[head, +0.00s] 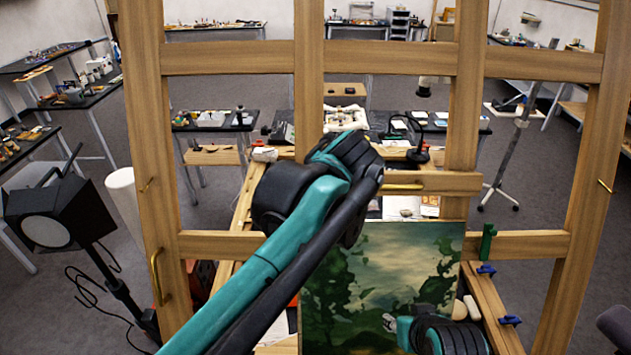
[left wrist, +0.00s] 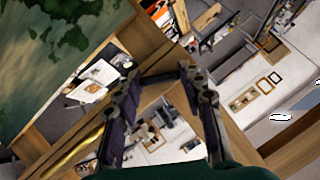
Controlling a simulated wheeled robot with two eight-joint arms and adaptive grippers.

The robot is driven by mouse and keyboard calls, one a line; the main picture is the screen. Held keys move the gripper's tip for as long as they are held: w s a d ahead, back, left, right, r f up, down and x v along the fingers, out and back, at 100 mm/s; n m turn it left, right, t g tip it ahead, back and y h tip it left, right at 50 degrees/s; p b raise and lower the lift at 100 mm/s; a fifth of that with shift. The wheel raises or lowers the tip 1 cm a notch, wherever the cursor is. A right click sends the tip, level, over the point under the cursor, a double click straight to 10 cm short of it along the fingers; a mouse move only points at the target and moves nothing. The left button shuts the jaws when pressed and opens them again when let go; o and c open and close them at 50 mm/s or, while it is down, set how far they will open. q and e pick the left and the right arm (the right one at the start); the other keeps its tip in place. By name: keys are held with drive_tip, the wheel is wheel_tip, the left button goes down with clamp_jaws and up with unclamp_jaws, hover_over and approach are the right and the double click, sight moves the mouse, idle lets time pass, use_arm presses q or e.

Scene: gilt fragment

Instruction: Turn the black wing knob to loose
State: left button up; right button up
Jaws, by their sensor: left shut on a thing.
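My left arm crosses the head view and ends at the easel's crossbar, where it hides its own gripper. In the left wrist view the left gripper (left wrist: 160,72) has its fingertips a gap apart at the wooden beam. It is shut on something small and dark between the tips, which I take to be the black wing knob. The knob's wings and angle cannot be made out, and in the head view the arm covers that spot. A teal and black part of my right arm (head: 445,337) shows low in front of the painting; its fingers are not clear.
The wooden easel frame (head: 380,60) stands across the head view. A green painting (head: 375,270) rests below the crossbar. A brass handle (head: 402,187) is right of my left wrist. Blue wing knobs (head: 486,269) sit at lower right. A black lamp (head: 45,222) stands left.

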use_arm(q)
drive_tip(key=n+h, duration=0.1)
drive_tip(key=n, duration=0.1)
drive_tip(key=n+h, duration=0.1)
drive_tip(key=n, duration=0.1)
drive_tip(key=shift+a+h, duration=0.15)
drive_tip(key=shift+h, duration=0.15)
drive_tip(key=shift+n, duration=0.3)
drive_tip(key=o, duration=1.2)
drive_tip(key=shift+c, duration=0.2)
drive_tip(key=shift+r, duration=0.15)
drive_tip(key=v, duration=1.1)
drive_tip(key=shift+s+r, duration=0.2)
drive_tip(key=shift+r, duration=0.2)
